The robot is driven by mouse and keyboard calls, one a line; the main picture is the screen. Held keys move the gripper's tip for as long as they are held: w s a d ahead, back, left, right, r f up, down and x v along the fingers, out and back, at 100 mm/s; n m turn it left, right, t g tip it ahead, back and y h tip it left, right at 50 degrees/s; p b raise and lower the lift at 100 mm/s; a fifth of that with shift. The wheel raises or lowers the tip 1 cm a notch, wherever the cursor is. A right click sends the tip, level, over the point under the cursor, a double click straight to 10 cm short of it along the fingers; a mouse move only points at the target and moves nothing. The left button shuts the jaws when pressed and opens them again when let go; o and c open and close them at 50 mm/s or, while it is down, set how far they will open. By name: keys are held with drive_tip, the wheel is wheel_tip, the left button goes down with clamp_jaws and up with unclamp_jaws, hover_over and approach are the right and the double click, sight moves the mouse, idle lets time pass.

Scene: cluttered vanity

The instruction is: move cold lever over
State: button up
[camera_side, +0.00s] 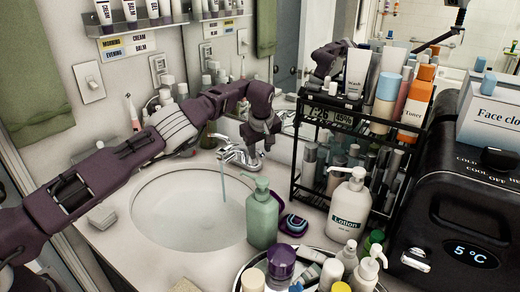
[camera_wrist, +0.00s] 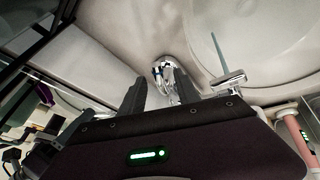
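The chrome faucet (camera_side: 238,154) stands at the back of the sink (camera_side: 160,215), with a thin stream of water (camera_side: 223,182) falling from its spout. My gripper (camera_side: 256,150) points down over the right side of the faucet. In the wrist view my gripper (camera_wrist: 160,85) has its two dark fingers apart. A chrome fitting with a small blue mark (camera_wrist: 158,73), which looks like the cold lever, shows between and beyond the fingers. Contact cannot be told.
A green pump bottle (camera_side: 262,217) stands at the sink's right rim, close to the faucet. A black rack (camera_side: 340,150) of bottles is right of my gripper. A white lotion bottle (camera_side: 348,205) and a round tray of bottles are in front. The mirror is close behind.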

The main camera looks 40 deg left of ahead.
drive_tip(key=v, duration=0.7)
drive_tip(key=shift+a, duration=0.25)
drive_tip(key=c, duration=0.4)
drive_tip(key=s+a+n+h, duration=0.1)
drive_tip(key=a+n+h, duration=0.1)
drive_tip(key=n, duration=0.1)
drive_tip(key=s+a+r+n+h, duration=0.1)
drive_tip(key=a+n+h, duration=0.1)
drive_tip(key=n, duration=0.1)
drive_tip(key=s+a+n+t+h, duration=0.1)
drive_tip(key=a+n, duration=0.1)
drive_tip(key=n, duration=0.2)
drive_tip(key=shift+s+r+h, duration=0.3)
drive_tip(key=shift+s+h, duration=0.1)
clamp_jaws()
drive_tip(key=s+a+n+t+h, duration=0.1)
drive_tip(key=s+a+n+t, duration=0.1)
drive_tip(key=s+n, duration=0.4)
drive_tip(key=w+d+f+n, duration=0.1)
drive_tip(key=w+d+f, duration=0.3)
drive_tip(key=w+f, duration=0.3)
drive_tip(key=shift+w+d+f, duration=0.25)
drive_tip(key=shift+w+f, duration=0.15)
drive_tip(key=shift+w, duration=1.05)
